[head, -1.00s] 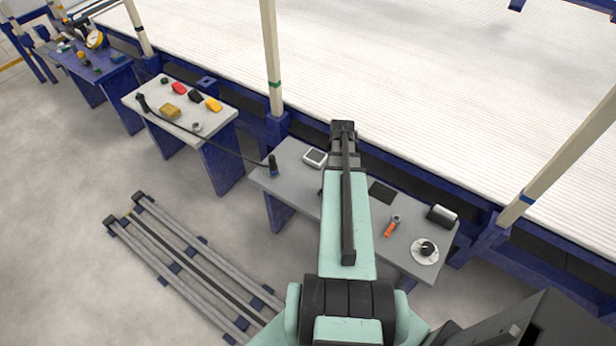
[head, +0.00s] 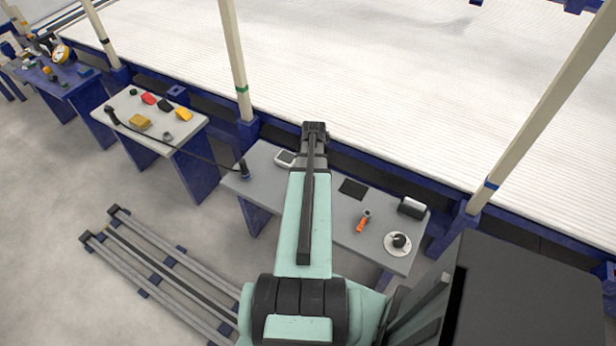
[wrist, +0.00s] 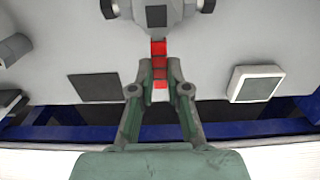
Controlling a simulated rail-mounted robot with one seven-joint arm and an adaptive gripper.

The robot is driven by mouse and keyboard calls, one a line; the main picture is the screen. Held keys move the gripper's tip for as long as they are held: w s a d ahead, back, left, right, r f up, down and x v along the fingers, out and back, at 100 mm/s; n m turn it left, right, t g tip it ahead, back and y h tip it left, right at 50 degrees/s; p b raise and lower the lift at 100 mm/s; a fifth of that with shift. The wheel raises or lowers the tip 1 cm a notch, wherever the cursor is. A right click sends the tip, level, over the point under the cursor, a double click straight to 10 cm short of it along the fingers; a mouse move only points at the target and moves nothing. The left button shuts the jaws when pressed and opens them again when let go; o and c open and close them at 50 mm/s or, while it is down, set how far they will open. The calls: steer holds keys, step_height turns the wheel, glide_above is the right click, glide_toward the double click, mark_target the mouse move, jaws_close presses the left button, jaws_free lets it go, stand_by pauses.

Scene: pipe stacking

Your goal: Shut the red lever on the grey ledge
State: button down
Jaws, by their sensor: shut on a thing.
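The red lever (wrist: 159,52) sticks out from a grey valve body (wrist: 155,14) with dark round ends, at the top of the wrist view. My gripper (wrist: 160,75) has its two green fingers on either side of the lever and is shut on it. Part of the lever shows between the fingers. The grey ledge (head: 345,226) runs under my arm in the head view. There, my arm hides the valve and lever.
Posts (head: 238,70) and a white ribbed bed (head: 370,70) stand behind.

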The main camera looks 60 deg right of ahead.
steer(key=c, duration=1.1)
jaws_free()
steer(key=shift+s, duration=0.1)
steer(key=shift+c, duration=0.2)
step_height(320, 180, up, 12)
